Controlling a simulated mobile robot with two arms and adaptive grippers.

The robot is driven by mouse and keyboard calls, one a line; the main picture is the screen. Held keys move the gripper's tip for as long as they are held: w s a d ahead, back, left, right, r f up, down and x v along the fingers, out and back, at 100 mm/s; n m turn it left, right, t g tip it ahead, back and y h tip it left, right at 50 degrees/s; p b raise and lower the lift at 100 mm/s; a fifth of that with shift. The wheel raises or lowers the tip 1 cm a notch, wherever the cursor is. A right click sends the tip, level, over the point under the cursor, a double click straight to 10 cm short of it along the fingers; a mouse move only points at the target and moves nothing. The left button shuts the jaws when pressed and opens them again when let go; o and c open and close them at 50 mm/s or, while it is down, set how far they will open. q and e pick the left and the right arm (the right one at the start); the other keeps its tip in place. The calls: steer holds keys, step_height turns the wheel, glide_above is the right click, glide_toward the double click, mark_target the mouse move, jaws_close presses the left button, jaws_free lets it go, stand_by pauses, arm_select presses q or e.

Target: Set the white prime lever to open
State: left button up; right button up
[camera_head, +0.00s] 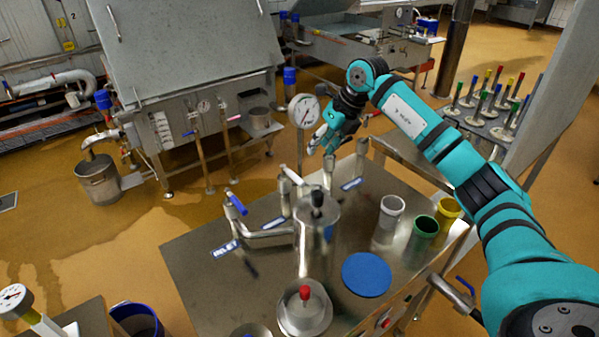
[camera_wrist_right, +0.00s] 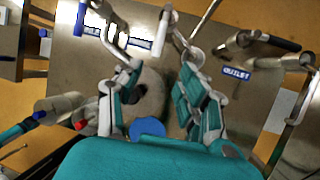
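The white prime lever (camera_head: 292,176) sits on a valve beside the steel pump on the table, behind a blue label, in the head view. In the right wrist view the white lever (camera_wrist_right: 161,32) stands beyond the fingertips, near the top of the picture. My right gripper (camera_head: 326,141) is above and to the right of the lever in the head view, apart from it. In the right wrist view the gripper's two fingers (camera_wrist_right: 158,78) are spread wide with nothing held between them. My left gripper is not in view.
A blue lever (camera_head: 236,203) is left of the white one. The outlet label (camera_wrist_right: 236,73) marks another pipe at the right. A pressure gauge (camera_head: 304,111) stands behind. A blue disc (camera_head: 366,274) and several cups, including a green one (camera_head: 425,228), stand on the table.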

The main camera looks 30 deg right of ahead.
mark_target(298, 177)
steer(key=p+x, duration=0.2)
steer(key=x, duration=1)
steer(key=shift+w+a+r, duration=0.1)
steer(key=shift+w+a, duration=0.05)
steer(key=shift+w+a+f+p, duration=0.15)
steer(key=shift+w+f+p, duration=0.15)
steer(key=shift+f, duration=0.3)
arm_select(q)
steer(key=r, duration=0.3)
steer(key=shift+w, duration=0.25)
arm_select(e)
jaws_close()
